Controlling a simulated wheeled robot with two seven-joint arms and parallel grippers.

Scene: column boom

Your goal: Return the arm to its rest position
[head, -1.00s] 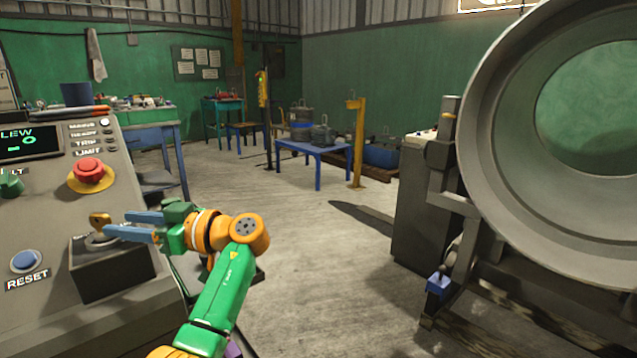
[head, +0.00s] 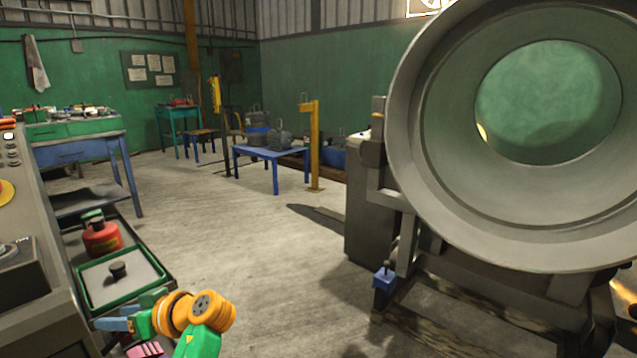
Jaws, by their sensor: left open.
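My left gripper (head: 114,325) has blue fingers and a green and orange wrist. It is low at the bottom left of the head view, open, with nothing seen between its fingers. It is to the right of the grey control console (head: 40,210) and in front of a green-rimmed tray (head: 132,295). The green forearm below the wrist is mostly cut off by the bottom edge. My right gripper is not in view.
A red container (head: 102,238) stands behind the tray. A large grey ring-shaped machine (head: 425,150) fills the right side. A blue table (head: 272,154) and a yellow post (head: 315,150) stand farther back. The concrete floor (head: 230,230) between is clear.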

